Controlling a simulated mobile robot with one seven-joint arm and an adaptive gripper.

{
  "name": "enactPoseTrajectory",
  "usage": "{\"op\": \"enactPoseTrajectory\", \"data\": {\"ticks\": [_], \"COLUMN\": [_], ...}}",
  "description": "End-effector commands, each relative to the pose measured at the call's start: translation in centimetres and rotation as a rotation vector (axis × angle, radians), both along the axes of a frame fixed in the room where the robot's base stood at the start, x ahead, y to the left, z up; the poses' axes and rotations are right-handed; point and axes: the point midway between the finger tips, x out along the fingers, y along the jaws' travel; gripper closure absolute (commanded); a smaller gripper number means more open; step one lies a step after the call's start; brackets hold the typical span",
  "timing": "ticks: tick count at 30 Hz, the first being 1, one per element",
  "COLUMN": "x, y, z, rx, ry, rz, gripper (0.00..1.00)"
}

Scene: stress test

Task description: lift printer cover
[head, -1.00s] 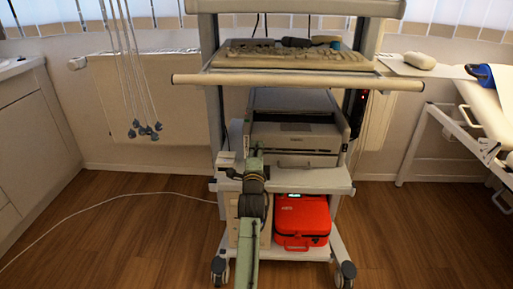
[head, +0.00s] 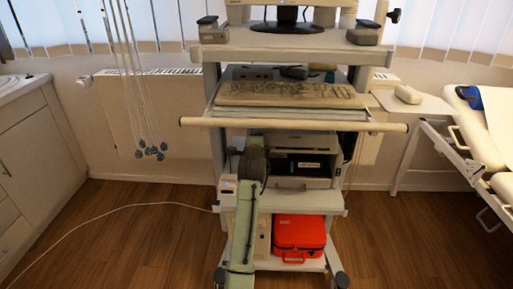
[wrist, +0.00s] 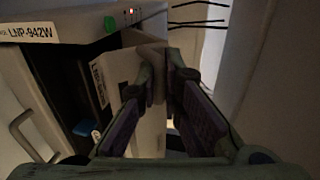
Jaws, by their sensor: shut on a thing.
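The printer (head: 305,140) stands on the cart's middle shelf, with its dark inside showing at the front. In the wrist view, the printer (wrist: 70,27) shows its label and a green button at upper left. A pale panel, apparently the printer cover (wrist: 122,68), stands out beside the dark opening. My gripper (wrist: 160,75) is shut on this panel's edge, with one finger on each side. In the head view my arm blocks the left part of the printer, and the fingertips and the cover cannot be made out there.
A pull-out shelf with a keyboard (head: 290,94) and a long front bar (head: 300,125) overhangs the printer. A red case (head: 299,234) sits on the bottom shelf. Hanging cables (head: 150,150) are at left, a bed (head: 480,130) at right. Cables also run behind the printer.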

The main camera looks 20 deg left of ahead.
Motion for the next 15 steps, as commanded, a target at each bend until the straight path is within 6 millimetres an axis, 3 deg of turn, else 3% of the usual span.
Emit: {"op": "enactPoseTrajectory", "data": {"ticks": [4, 15], "x": [0.7, 1.4], "y": [0.1, 0.3], "z": [1.2, 1.8], "rx": [0.001, 0.000], "ry": [-0.004, -0.004], "rz": [-0.002, -0.002], "gripper": [1.00, 1.00]}}
